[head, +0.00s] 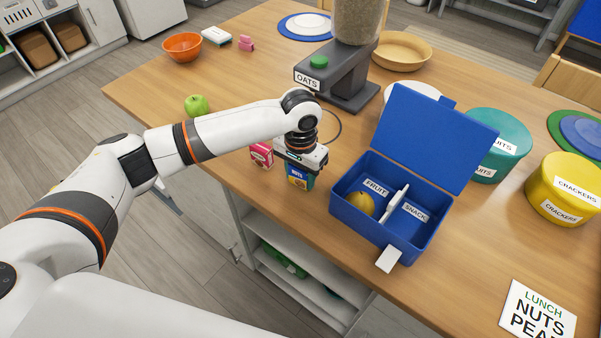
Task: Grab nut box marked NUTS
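The small blue nut box (297,178), with a label that seems to read NUTS, stands near the table's front edge. My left gripper (300,165) points down directly over its top. The gripper body covers the upper part of the box, and the fingers cannot be made out, so I cannot tell whether they are open or closed on it. My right gripper is not in view.
A small red-pink box (261,155) stands just left of the nut box. An open blue lunch box (433,228) with FRUIT and SNACK compartments is to the right; a yellow fruit (360,204) lies in FRUIT. An OATS dispenser (345,75) stands behind.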

